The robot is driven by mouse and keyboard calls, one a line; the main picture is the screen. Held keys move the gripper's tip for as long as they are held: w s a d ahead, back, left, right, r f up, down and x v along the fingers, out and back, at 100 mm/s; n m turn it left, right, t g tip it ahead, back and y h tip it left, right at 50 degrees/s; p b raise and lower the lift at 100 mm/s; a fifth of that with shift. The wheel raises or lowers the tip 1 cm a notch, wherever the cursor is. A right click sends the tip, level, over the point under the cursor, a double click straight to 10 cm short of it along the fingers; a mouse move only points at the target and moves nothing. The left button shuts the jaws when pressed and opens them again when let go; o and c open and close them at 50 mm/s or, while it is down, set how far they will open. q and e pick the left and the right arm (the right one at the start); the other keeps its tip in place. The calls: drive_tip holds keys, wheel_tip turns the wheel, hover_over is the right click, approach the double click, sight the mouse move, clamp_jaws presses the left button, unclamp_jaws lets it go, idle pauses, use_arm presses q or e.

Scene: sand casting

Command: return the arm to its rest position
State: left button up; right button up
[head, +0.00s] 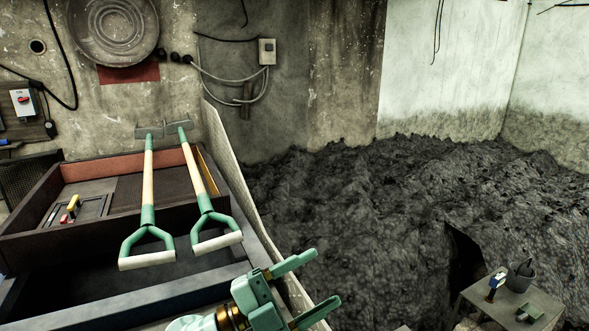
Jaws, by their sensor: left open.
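My left gripper (324,278) is at the bottom middle of the head view. It is pale green with a brass-coloured wrist. Its two fingers point up and to the right, spread wide apart, with nothing between them. It shows in front of the right edge of a dark bin and the dark sand behind. Only the end of the arm shows, at the bottom edge. My right gripper is not in the head view.
Two green-handled shovels (148,187) (196,172) lean over a dark bin (90,218) at left. A large dark sand heap (400,200) fills the right. A small table (508,308) at lower right bears a bucket (519,277) and small tools. Wall fittings hang at upper left.

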use_arm(q)
drive_tip(key=w+a+f+n+t+y, duration=0.2)
drive_tip(key=w+a+n+t+y, duration=0.1)
drive_tip(key=a+n+t+y, duration=0.85)
drive_tip(key=s+a+f+n+g+y, duration=0.3)
drive_tip(key=a+f+n+y, duration=0.3)
drive_tip(key=a+f+y, duration=0.35)
drive_tip(key=s+a+f+g+y, duration=0.2)
drive_tip(key=s+a+f+g, duration=0.4)
drive_tip(key=s, duration=0.3)
drive_tip(key=s+a+f+g+y, duration=0.1)
drive_tip(key=s+a+f+g, duration=0.35)
drive_tip(key=s+f, duration=0.3)
drive_tip(key=s+d+f+g+h+b, duration=0.1)
drive_tip(key=s+d+f, duration=0.1)
drive_tip(key=f, duration=1.1)
drive_tip(key=s+d+f+g+h, duration=0.2)
drive_tip(key=f, duration=1.1)
drive_tip(key=s+f+n+g+h+b, duration=0.1)
drive_tip(key=s+f+n+g, duration=0.1)
drive_tip(key=s+f, duration=1.5)
drive_tip(key=s+n, duration=0.1)
drive_tip(key=s, duration=0.2)
drive_tip(key=shift+n, duration=0.35)
